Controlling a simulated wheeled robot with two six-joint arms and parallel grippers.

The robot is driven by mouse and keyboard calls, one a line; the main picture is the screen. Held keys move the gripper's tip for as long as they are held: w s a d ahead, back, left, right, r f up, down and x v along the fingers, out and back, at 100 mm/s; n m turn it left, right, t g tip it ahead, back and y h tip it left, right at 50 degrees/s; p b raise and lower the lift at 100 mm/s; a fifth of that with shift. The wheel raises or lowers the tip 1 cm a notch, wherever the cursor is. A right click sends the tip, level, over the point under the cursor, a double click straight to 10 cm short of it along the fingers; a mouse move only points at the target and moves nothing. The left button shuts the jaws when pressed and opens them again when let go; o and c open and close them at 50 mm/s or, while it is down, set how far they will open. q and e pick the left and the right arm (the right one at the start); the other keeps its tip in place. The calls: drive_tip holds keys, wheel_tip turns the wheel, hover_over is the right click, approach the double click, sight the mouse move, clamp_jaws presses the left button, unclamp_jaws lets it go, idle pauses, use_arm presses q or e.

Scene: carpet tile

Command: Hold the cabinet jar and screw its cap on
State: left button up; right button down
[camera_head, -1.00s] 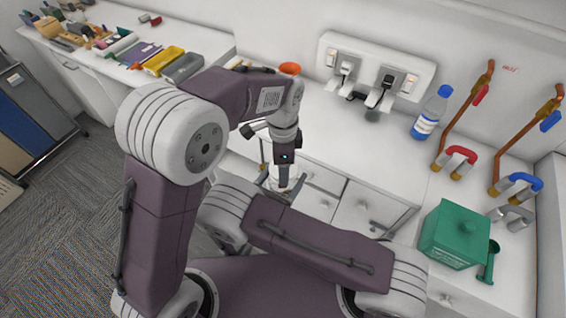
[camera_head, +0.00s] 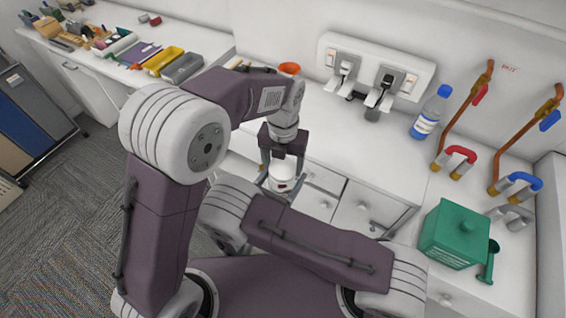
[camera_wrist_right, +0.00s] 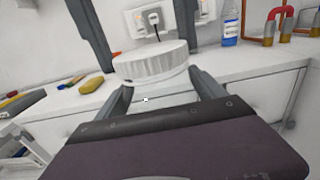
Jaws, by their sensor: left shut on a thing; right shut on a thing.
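The white cap (camera_wrist_right: 150,64), with a ridged side, sits on top of the jar (camera_wrist_right: 158,93); in the head view the cap shows as a white disc (camera_head: 283,172). The left gripper (camera_head: 283,168) comes down from above with one finger on each side of the cap, shut on it. Its fingers also show at the top of the right wrist view. The right gripper (camera_wrist_right: 162,86) is shut on the jar just below the cap. The jar is mostly hidden by the cap and fingers, so I cannot tell how tightly the cap sits.
The counter behind holds an orange cup (camera_head: 289,69), a water bottle (camera_head: 430,115), a socket panel (camera_head: 327,55) with plugs, and a green box (camera_head: 452,238). Pipes with red and blue handles stand right. Drawers (camera_head: 355,212) lie below the hands. Tools crowd the far left counter.

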use_arm(q)
drive_tip(key=o, duration=1.3)
drive_tip(key=shift+r, duration=0.15)
wheel_tip(320, 180, up, 4)
drive_tip(key=shift+r, duration=0.15)
